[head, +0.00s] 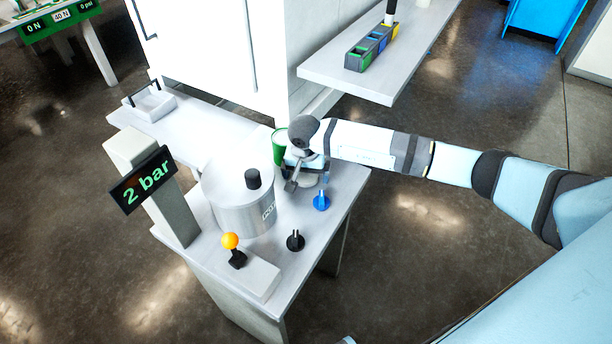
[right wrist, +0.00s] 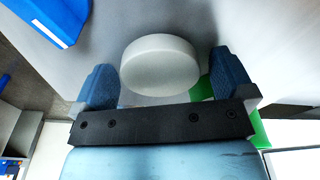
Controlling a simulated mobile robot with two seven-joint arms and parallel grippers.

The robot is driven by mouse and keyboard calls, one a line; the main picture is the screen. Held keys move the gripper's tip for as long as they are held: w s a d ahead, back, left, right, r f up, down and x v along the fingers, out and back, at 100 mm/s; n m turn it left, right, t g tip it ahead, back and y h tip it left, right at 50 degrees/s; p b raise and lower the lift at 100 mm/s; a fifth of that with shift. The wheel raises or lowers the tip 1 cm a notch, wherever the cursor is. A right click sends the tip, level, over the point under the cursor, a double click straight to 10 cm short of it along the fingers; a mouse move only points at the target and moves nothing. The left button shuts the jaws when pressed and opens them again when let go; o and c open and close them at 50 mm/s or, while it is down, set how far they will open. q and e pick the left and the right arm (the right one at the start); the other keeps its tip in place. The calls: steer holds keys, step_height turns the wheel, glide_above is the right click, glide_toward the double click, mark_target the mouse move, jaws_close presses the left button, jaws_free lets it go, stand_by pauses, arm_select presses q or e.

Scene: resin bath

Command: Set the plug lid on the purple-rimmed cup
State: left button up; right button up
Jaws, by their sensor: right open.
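A pale round, thick disc, possibly the plug lid (right wrist: 160,66), sits between the two blue fingers of my right gripper (right wrist: 160,80) in the right wrist view. The fingers are open, with a gap on each side of it. In the head view my right gripper (head: 302,168) is low over the right end of the bench, beside a green cup (head: 279,148). Part of a green thing (right wrist: 258,127) shows behind the right finger in the right wrist view. I cannot make out a purple rim anywhere. My left gripper is out of view.
On the bench (head: 213,125) stand a metal pot (head: 245,213) with a black knob, a blue-handled fitting (head: 321,201), a black knob (head: 295,240), an orange-ball lever (head: 230,241), a "2 bar" display (head: 143,181) and a white tray (head: 150,103). A white cabinet rises behind.

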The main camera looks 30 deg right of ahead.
steer(key=c, duration=1)
steer(key=shift+r, duration=0.1)
step_height(320, 180, up, 20)
steer(key=p, duration=0.1)
steer(key=s+a+f+n, duration=0.2)
steer(key=a+n, duration=0.3)
steer(key=n, duration=0.3)
steer(key=s+r+p, duration=0.2)
steer(key=r+p, duration=0.8)
steer(key=r, duration=0.1)
steer(key=s+r+p, duration=0.3)
steer(key=r+p, duration=0.7)
steer(key=r, duration=0.1)
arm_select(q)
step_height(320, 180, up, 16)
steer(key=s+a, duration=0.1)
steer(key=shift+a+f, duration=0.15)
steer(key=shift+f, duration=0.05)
arm_select(e)
steer(key=shift+m+y, duration=0.3)
steer(key=shift+y, duration=0.1)
steer(key=s+f, duration=0.1)
steer(key=f, duration=0.1)
steer(key=s+f, duration=0.3)
steer(key=f, duration=0.1)
steer(key=shift+s+f, duration=0.2)
steer(key=shift+s, duration=0.15)
